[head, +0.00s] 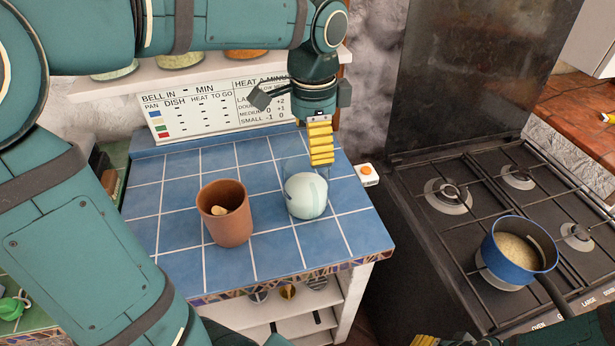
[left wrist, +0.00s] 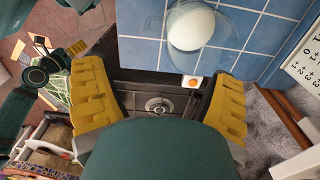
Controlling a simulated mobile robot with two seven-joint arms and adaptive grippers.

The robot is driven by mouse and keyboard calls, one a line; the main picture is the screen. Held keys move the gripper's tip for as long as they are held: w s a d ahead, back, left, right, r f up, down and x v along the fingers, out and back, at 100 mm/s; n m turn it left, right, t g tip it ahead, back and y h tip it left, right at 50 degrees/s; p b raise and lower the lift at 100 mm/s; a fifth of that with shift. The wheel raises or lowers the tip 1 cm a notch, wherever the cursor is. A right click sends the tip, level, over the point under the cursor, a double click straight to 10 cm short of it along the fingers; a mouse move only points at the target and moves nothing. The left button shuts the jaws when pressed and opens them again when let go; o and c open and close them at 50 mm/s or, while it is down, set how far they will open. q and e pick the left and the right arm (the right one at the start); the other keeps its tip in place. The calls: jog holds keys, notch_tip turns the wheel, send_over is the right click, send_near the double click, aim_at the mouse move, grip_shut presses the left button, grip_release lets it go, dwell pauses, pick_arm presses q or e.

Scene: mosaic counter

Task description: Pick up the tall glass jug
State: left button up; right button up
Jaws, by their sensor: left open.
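The tall glass jug (head: 291,170) is clear and hard to make out on the blue tiled counter. A pale, egg-like rounded object (head: 306,196) shows inside or through it. In the left wrist view the clear jug (left wrist: 178,44) is at the top, with the white object in it. My left gripper (head: 320,146) is above and just behind the jug in the head view, with yellow fingers. In the left wrist view the gripper (left wrist: 158,95) is open, with nothing between its fingers.
A terracotta pot (head: 228,222) stands left of the jug. A white box with an orange button (head: 367,175) is at the counter's right edge. A chart board (head: 213,108) stands behind. A stove with a blue saucepan (head: 516,268) is to the right.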

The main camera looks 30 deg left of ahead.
aim_at(314, 188)
pick_arm(q)
jog(key=f+b, duration=0.1)
jog(key=f, duration=0.3)
jog(key=f+b, duration=0.1)
jog(key=f, duration=0.3)
jog(key=shift+s+d+f, duration=0.1)
jog(key=shift+s+d, duration=0.05)
jog(key=shift+s, duration=0.05)
jog(key=shift+w+d+f+b, duration=0.1)
jog(key=shift+f+b, duration=0.5)
jog(key=shift+f, duration=0.8)
jog(key=shift+d+f+b, duration=0.1)
jog(key=shift+f+b, duration=0.45)
jog(key=shift+f, duration=0.8)
jog(key=shift+r, duration=0.1)
jog(key=c, duration=1.4)
grip_shut()
jog(key=shift+r, duration=0.15)
